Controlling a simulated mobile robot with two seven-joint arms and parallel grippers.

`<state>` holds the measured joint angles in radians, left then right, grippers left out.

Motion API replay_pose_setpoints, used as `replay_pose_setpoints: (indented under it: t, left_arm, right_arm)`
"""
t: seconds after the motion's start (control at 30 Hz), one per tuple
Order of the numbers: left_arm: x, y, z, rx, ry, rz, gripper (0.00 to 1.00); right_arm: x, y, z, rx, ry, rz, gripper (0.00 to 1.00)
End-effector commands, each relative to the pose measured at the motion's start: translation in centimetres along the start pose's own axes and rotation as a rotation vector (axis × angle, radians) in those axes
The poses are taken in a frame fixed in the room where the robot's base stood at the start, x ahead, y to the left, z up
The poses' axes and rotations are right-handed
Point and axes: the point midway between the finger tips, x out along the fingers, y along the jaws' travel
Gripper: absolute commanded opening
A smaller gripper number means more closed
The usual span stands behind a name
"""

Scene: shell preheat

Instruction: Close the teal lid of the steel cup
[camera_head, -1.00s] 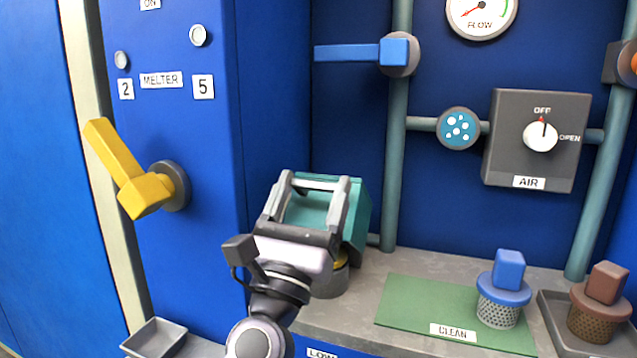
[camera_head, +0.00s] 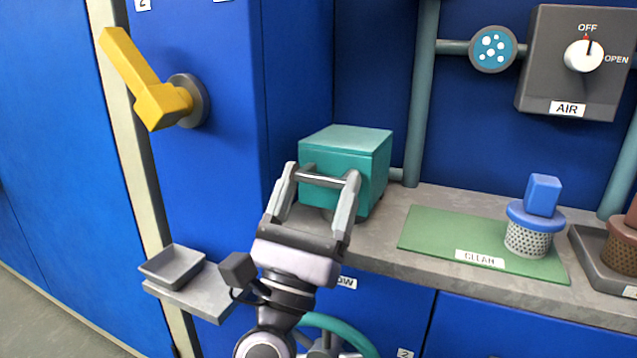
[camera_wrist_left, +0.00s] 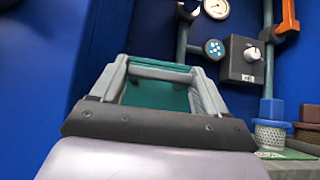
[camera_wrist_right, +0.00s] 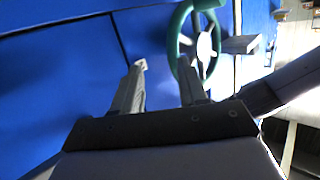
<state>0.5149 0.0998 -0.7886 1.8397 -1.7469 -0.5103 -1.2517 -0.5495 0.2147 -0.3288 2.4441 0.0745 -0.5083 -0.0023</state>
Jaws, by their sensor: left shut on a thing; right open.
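The teal lid (camera_head: 347,141) is box-shaped and looks level, low over the back counter in the head view. A grey bar handle (camera_head: 325,178) runs across its front. My left gripper (camera_head: 322,177) is in front of the lid, its fingers at the two ends of the bar, shut on the handle. The lid also shows between the fingers in the left wrist view (camera_wrist_left: 155,95). I cannot see the steel cup; the lid and gripper hide that spot. My right gripper (camera_wrist_right: 162,68) is open and empty, close to a teal wheel (camera_wrist_right: 176,45).
A green mat (camera_head: 430,228) holds a perforated cup with a blue knob (camera_head: 542,196). A dark tray (camera_head: 590,250) is at the right. A yellow lever (camera_head: 145,80) sticks out at the left above a small grey tray (camera_head: 172,268). A vertical pipe (camera_head: 420,100) stands behind the lid.

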Motion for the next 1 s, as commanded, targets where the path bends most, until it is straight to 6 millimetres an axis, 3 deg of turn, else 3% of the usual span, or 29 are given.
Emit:
replay_pose_setpoints:
  t: [0.03,0.87,0.9,0.97,1.0]
  left_arm:
    - [-0.6,-0.08,-1.33,0.0,0.015,-0.006,0.2]
    - [-1.3,-0.16,-1.82,-0.003,-0.038,-0.008,0.2]
    - [-1.3,-0.15,-1.82,-0.003,-0.038,-0.008,0.84]
    - [-1.29,-0.12,-1.78,-0.003,-0.039,-0.007,1.0]
    - [-1.23,-0.09,-1.69,-0.002,-0.042,-0.006,1.0]
  right_arm:
    - [-0.03,0.09,0.21,-0.009,0.004,0.003,0.43]
    - [-0.46,0.34,-0.25,-0.045,0.034,0.017,0.43]
    - [-0.45,0.34,-0.22,-0.045,0.034,0.017,0.43]
    - [-0.45,0.34,-0.17,-0.045,0.032,0.017,0.43]
    - [-0.42,0.35,-0.08,-0.045,0.03,0.017,0.43]
